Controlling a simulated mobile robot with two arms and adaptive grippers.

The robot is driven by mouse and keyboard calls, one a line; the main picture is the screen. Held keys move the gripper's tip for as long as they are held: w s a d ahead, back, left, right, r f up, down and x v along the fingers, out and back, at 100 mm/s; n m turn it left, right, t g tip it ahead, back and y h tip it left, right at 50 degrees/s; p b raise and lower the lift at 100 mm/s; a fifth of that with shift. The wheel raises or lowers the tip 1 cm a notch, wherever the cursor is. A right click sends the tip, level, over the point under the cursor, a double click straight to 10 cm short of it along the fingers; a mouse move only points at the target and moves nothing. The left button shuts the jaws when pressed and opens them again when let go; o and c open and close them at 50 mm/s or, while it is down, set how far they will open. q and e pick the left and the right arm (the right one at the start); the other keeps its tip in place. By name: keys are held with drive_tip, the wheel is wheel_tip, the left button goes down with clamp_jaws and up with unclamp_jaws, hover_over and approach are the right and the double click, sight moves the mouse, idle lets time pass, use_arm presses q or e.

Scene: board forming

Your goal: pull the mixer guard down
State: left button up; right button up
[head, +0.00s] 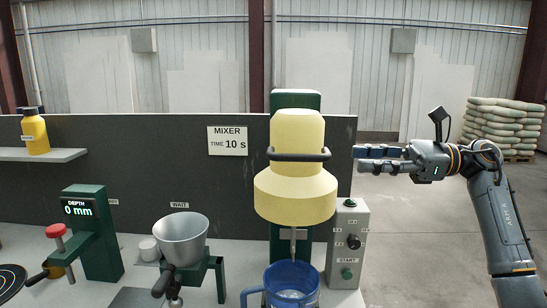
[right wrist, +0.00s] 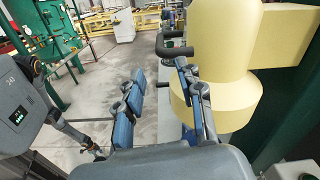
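The mixer has a yellow head (head: 295,190) on a green column (head: 295,100). A dark bar (head: 298,156), which seems to be the guard or its handle, runs across the front of the head at its narrow upper part. It also shows in the right wrist view (right wrist: 175,50), sticking out from the yellow head (right wrist: 222,60). My right gripper (head: 370,158) is to the right of the bar at about its height, fingers pointing left. In the right wrist view, its blue-padded fingers (right wrist: 158,100) are apart with nothing between them. My left gripper is not in view.
A blue jug (head: 290,285) stands below the mixer head. A grey control box (head: 348,245) is right of the mixer. A metal funnel or bowl (head: 180,240) and a green depth gauge (head: 98,240) stand on the left. The space right of the bench is free.

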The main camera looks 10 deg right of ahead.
sight(303, 158)
drive_tip(key=p+x, duration=0.5)
drive_tip(key=x, duration=0.6)
drive_tip(key=shift+w+a+r+p, duration=0.1)
drive_tip(key=shift+a+p, duration=0.25)
drive_tip(key=shift+a, duration=0.05)
drive_tip(key=shift+w+a, duration=0.1)
drive_tip(key=shift+a, duration=0.35)
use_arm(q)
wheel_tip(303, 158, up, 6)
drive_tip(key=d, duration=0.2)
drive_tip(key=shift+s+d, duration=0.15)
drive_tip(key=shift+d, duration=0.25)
use_arm(e)
clamp_jaws()
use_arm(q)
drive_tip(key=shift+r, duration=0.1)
